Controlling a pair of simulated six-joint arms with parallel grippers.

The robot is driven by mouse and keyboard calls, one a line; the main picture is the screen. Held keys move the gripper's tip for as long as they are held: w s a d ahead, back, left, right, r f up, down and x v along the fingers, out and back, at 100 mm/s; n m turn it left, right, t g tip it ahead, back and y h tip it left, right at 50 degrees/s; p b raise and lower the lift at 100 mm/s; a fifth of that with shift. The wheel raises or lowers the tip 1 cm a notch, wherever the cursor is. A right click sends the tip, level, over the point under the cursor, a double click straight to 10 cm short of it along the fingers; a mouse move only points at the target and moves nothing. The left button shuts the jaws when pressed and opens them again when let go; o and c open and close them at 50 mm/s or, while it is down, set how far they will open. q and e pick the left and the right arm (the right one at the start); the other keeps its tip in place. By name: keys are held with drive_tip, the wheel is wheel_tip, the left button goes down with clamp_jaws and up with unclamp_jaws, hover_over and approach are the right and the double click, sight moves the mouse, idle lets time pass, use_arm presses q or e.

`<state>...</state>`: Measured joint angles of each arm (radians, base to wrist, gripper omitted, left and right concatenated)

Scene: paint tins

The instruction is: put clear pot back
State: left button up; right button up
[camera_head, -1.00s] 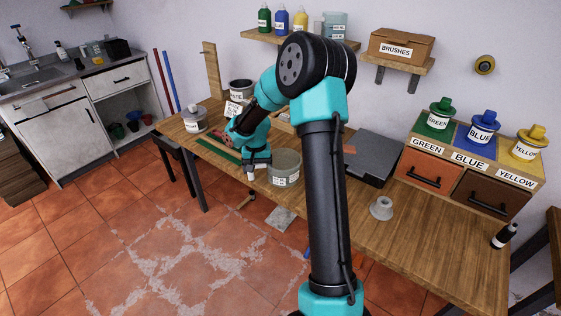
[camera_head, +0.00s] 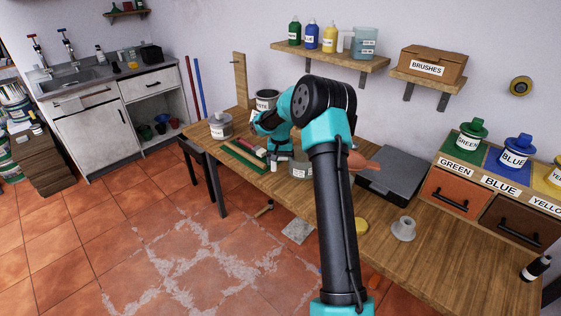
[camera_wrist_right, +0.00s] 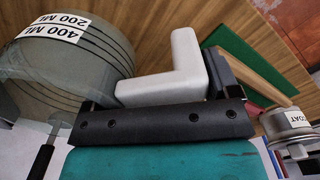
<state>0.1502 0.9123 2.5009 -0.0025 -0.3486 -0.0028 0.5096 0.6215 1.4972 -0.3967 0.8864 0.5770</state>
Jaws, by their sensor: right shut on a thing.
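The pot (camera_head: 220,126) is a grey lidded tin with a knob on top, upright near the left end of the workbench. In the right wrist view a label on this tin (camera_wrist_right: 293,120) reads "COAT"; its other words are unreadable. My right gripper (camera_head: 277,163) is low over the bench, to the right of that pot and apart from it. Its jaws (camera_wrist_right: 160,90) are shut on a light-grey L-shaped piece (camera_wrist_right: 185,65). Beside it stands a translucent measuring cup (camera_wrist_right: 65,50) marked 400 ML and 200 ML. I cannot tell whether piece and cup join. My left gripper is out of view.
A dark tin (camera_head: 266,100) stands behind my arm. A grey case (camera_head: 395,178), a grey cone-like piece (camera_head: 403,228) and the coloured pot rack (camera_head: 478,184) are further right. My arm hides part of the bench.

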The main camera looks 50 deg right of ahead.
drive_tip(key=shift+w+d, duration=0.9)
drive_tip(key=shift+d, duration=0.1)
drive_tip(key=shift+f, duration=0.1)
drive_tip(key=shift+w+d+f, duration=0.1)
drive_tip(key=shift+w+d, duration=0.45)
drive_tip(key=shift+d, duration=0.1)
drive_tip(key=shift+f, duration=1.5)
drive_tip(key=o, duration=0.8)
drive_tip(key=shift+f, duration=0.15)
wheel_tip(320, 180, up, 17)
drive_tip(key=shift+s, duration=0.1)
